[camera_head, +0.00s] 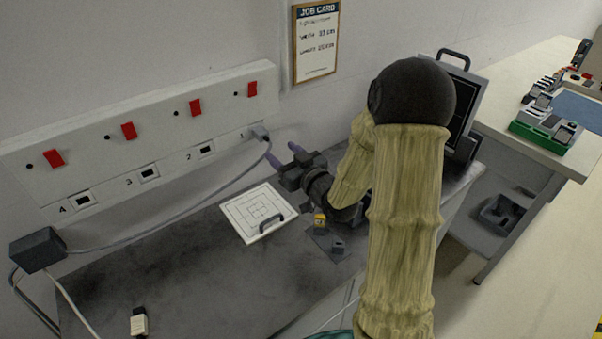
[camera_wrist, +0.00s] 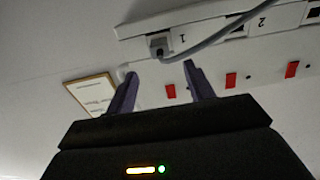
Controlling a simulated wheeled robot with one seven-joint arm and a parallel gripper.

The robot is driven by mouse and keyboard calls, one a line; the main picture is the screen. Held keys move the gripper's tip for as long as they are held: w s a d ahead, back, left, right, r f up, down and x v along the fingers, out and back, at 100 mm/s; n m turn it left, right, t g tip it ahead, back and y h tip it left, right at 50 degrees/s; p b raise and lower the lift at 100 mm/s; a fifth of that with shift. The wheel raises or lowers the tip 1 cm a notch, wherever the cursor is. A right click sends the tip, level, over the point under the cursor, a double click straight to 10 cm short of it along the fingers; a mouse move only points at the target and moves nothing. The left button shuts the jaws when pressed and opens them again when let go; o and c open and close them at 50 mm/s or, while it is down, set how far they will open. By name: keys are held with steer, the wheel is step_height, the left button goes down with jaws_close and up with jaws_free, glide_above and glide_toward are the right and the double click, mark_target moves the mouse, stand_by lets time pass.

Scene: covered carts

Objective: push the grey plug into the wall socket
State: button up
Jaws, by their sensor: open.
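The grey plug (camera_head: 259,133) is at socket 1 of the white wall panel (camera_head: 90,140), at its right end. The plug also shows in the wrist view (camera_wrist: 159,44), against the socket marked 1; I cannot tell how deep it sits. Its grey cable (camera_head: 215,190) runs down and left to a dark box (camera_head: 38,250). My gripper (camera_head: 282,163) is open and empty, a little in front of the plug and apart from it. In the wrist view its two purple fingers (camera_wrist: 160,70) stand apart, with the plug beyond the gap between their tips.
Sockets 2 (camera_head: 207,150), 3 (camera_head: 149,174) and 4 (camera_head: 82,200) show no plugs. A white maze board (camera_head: 250,208) and a small yellow item (camera_head: 319,220) lie near my gripper. A white connector (camera_head: 138,322) lies at the front left. The dark tabletop (camera_head: 200,270) is mostly clear.

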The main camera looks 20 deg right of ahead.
steer(key=b+v, duration=0.4)
steer(key=v, duration=0.3)
steer(key=shift+s+b, duration=0.15)
steer(key=shift+b, duration=0.25)
stand_by(0.6)
steer(key=s+a+f+m+g+h+p, duration=0.1)
steer(key=s+a+f+g+h+p, duration=0.1)
steer(key=s+g+p, duration=0.2)
steer(key=s+a+f+m+g+h+p, duration=0.2)
steer(key=s+g+h+p, duration=0.1)
steer(key=s+g, duration=0.7)
steer(key=shift+s+a+m+g+h+p, duration=0.3)
steer(key=shift+s+p, duration=0.35)
steer(key=shift+s, duration=0.45)
